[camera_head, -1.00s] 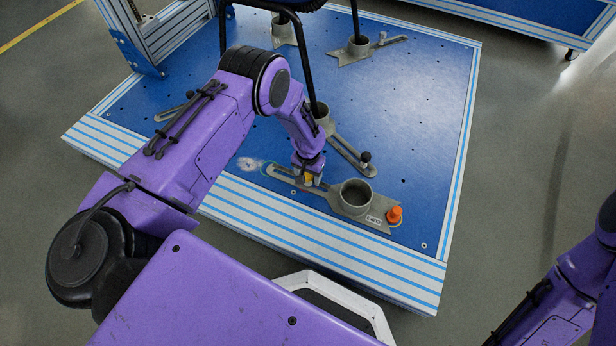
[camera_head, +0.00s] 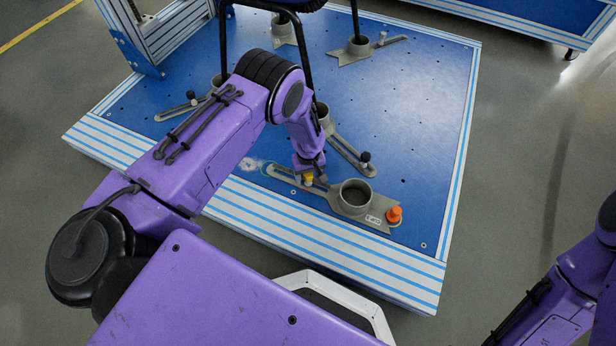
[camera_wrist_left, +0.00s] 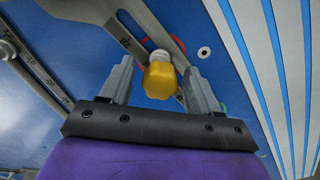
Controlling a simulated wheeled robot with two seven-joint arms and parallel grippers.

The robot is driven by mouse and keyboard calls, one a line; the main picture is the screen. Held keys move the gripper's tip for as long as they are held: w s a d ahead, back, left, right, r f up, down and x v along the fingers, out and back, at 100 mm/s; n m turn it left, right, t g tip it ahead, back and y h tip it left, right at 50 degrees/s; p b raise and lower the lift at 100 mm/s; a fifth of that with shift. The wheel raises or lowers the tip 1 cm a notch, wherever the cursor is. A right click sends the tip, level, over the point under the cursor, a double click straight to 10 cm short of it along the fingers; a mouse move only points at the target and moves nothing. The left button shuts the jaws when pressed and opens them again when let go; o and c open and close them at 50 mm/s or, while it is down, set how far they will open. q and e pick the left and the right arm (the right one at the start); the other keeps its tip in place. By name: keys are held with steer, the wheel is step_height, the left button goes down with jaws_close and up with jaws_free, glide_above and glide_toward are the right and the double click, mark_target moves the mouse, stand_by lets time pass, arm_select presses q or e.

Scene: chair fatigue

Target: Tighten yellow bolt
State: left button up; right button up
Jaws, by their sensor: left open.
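The yellow bolt (camera_wrist_left: 160,78) stands in the slot of a grey clamp bracket, with a pale collar beyond its head and a red ring around it. In the head view the yellow bolt (camera_head: 308,180) shows just below my left gripper (camera_head: 311,172). In the left wrist view my left gripper (camera_wrist_left: 160,85) is open, with one finger on each side of the yellow head and visible gaps between. The grey bracket (camera_head: 318,193) lies on the blue platform and has a round cup. My right arm shows at the right edge, but its gripper is out of view.
An orange knob (camera_head: 394,214) stands at the bracket's right end. Other grey brackets with dark knobs (camera_head: 365,157) lie on the blue platform (camera_head: 420,120). Black chair legs (camera_head: 355,18) stand in cups behind my left arm. The platform's right part is clear.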

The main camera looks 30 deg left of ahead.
arm_select(q)
steer(key=c, duration=1)
steer(key=m, duration=0.3)
steer(key=shift+m, duration=0.4)
steer(key=shift+c, duration=0.3)
steer(key=m, duration=1.2)
steer(key=o, duration=1.1)
steer(key=shift+c, duration=0.2)
